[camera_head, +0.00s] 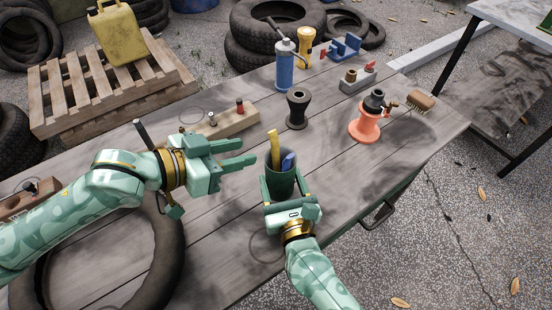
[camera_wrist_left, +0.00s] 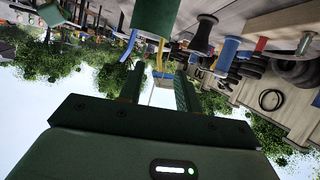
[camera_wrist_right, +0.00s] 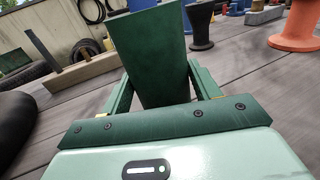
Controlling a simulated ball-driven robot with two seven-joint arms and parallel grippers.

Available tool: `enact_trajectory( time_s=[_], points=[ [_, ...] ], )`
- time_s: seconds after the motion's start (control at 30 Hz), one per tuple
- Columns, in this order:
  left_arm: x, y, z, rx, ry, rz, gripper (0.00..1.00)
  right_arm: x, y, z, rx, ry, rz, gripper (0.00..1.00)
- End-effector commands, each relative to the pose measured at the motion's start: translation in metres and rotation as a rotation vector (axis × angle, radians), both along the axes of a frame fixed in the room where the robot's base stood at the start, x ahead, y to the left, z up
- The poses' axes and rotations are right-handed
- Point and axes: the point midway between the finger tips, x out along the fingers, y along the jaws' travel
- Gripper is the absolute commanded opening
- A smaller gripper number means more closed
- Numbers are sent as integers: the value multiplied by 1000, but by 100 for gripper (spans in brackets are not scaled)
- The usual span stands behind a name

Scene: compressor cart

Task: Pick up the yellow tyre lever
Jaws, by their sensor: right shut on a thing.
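The yellow tyre lever (camera_head: 275,147) stands in a dark green cup (camera_head: 280,184) on the bench, its top end sticking out above the rim. A blue lever (camera_head: 288,161) leans beside it in the same cup. My right gripper (camera_head: 284,190) is shut on the cup from the near side; the right wrist view shows the cup wall (camera_wrist_right: 155,60) between its fingers. My left gripper (camera_head: 243,151) is open and empty, just left of the cup, fingers pointing right towards the lever. In the left wrist view the yellow lever (camera_wrist_left: 160,54) shows beyond the fingertips.
Behind the cup stand a black spool (camera_head: 297,108), a blue pump bottle (camera_head: 285,65) and a wooden block (camera_head: 226,121) with small valves. An orange spool (camera_head: 365,126) stands to the right. A tyre (camera_head: 168,255) lies at front left. Bare boards lie right of the cup.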

Motion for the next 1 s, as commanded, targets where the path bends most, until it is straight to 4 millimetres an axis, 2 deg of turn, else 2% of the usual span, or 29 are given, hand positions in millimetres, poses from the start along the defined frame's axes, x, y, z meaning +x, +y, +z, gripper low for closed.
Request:
enact_trajectory(
  time_s=[0.1, 0.37, 0.6, 0.87, 0.9, 1.0],
  points=[
    [13, -18, -8, -3, 3, 1, 34, 0, 0, 0, 0, -1, 0, 37],
    [28, -39, -18, 0, 3, 1, 34, 0, 0, 0, 0, 0, 0, 37],
    [50, -67, -29, -1, 6, 1, 34, 0, 0, 0, 0, 0, 0, 37],
    [53, -71, -32, 2, 5, 1, 34, 0, 0, 0, 0, 0, 0, 37],
    [53, -71, -32, 2, 5, 1, 31, 0, 0, 0, 0, 0, 0, 37],
    [53, -71, -32, 2, 5, 1, 3, 0, 0, 0, 0, 0, 0, 37]
  ],
)
